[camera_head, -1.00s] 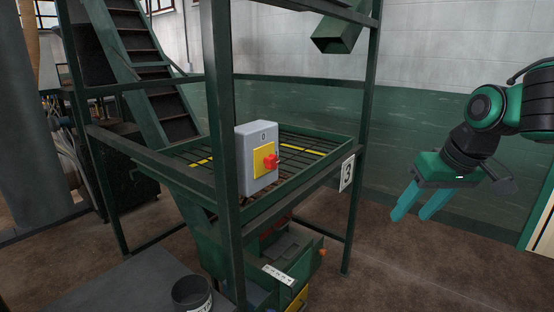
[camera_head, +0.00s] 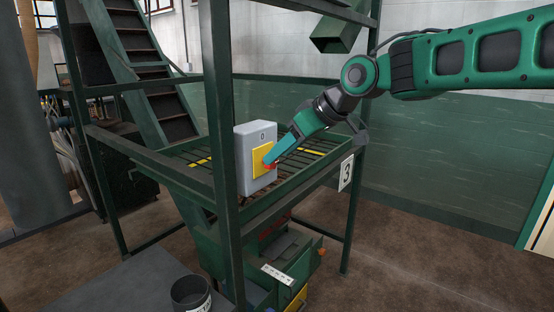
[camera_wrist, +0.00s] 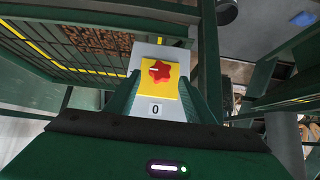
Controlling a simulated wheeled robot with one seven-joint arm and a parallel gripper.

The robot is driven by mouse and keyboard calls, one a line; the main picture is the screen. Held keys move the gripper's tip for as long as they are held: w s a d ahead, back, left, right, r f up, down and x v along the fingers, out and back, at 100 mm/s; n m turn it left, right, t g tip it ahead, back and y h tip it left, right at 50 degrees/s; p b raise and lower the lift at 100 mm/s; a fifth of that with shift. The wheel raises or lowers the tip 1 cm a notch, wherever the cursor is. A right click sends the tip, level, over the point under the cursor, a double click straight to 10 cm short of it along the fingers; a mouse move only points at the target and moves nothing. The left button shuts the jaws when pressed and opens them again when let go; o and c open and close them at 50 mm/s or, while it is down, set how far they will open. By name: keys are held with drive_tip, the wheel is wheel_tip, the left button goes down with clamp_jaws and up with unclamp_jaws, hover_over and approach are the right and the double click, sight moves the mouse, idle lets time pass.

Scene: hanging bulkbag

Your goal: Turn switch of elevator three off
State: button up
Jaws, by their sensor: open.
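A grey switch box (camera_head: 248,176) is mounted on the green frame marked with a "3" plate (camera_head: 346,173). Its yellow plate (camera_head: 259,159) carries a red rotary knob (camera_head: 270,166), which my gripper partly covers in the head view. In the wrist view the knob (camera_wrist: 158,71) sits on the yellow plate (camera_wrist: 145,100), with a "0" on the box beside it. My gripper (camera_head: 271,161) is at the front of the box. Its fingers (camera_wrist: 161,92) are open, one on each side of the knob and plate. I cannot tell whether they touch the knob.
A green post (camera_head: 224,150) stands just left of the box. The railed grating platform (camera_head: 180,160) lies behind it, with a stair (camera_head: 140,60) at the back left. The floor at right is clear.

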drive_tip(key=shift+x, duration=1.6)
drive_tip(key=c, duration=1)
drive_tip(key=shift+d, duration=0.1)
drive_tip(key=shift+c, duration=0.2)
